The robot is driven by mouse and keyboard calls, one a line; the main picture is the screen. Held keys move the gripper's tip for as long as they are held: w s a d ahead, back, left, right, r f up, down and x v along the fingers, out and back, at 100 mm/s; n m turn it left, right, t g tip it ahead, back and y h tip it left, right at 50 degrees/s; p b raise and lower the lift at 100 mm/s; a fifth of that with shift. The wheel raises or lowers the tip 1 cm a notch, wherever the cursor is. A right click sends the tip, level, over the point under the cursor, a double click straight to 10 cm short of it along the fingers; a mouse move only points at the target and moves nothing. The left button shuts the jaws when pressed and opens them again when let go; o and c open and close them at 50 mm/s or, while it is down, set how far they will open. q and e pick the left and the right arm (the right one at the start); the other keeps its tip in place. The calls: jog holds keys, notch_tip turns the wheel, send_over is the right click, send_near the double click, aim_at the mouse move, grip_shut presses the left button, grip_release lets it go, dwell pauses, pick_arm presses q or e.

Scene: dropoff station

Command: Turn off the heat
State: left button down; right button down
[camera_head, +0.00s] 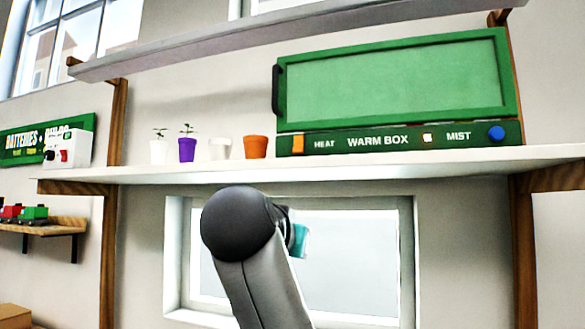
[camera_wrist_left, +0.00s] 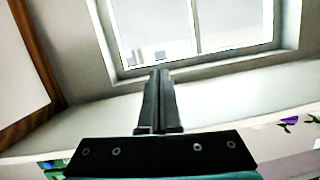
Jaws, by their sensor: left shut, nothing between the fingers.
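The green warm box (camera_head: 395,90) stands on the white shelf, with its door closed. Its front panel has an orange switch (camera_head: 297,144) beside the word HEAT at the left end. A small lit square (camera_head: 427,138) sits right of the WARM BOX label, and a blue knob (camera_head: 496,133) is by MIST. My left gripper (camera_wrist_left: 160,73) is shut and empty in the left wrist view, with a window beyond its tips. In the head view one of my arms rises below the shelf; its fingers are hidden there. My right gripper is not seen.
Several small pots stand left of the box on the shelf (camera_head: 340,168), including a purple pot (camera_head: 187,150) and an orange pot (camera_head: 255,147). A white switch box (camera_head: 70,149) is at the left. Another shelf (camera_head: 290,42) runs above. A window (camera_head: 345,265) lies below.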

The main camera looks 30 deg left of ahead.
pick_arm(q)
jog(key=s+r+t, duration=0.1)
jog(key=s+r, duration=0.3)
jog(key=r, duration=0.4)
jog(key=s+r+t, duration=0.2)
jog(key=s+r, duration=0.2)
jog(key=r, duration=0.4)
jog(key=shift+s+r, duration=0.3)
jog(key=shift+w+n, duration=0.1)
jog(key=shift+n, duration=0.2)
jog(key=p, duration=0.5)
send_near(297, 152)
jog(key=x, duration=0.6)
jog(key=shift+w, duration=0.4)
jog(key=shift+a, duration=0.1)
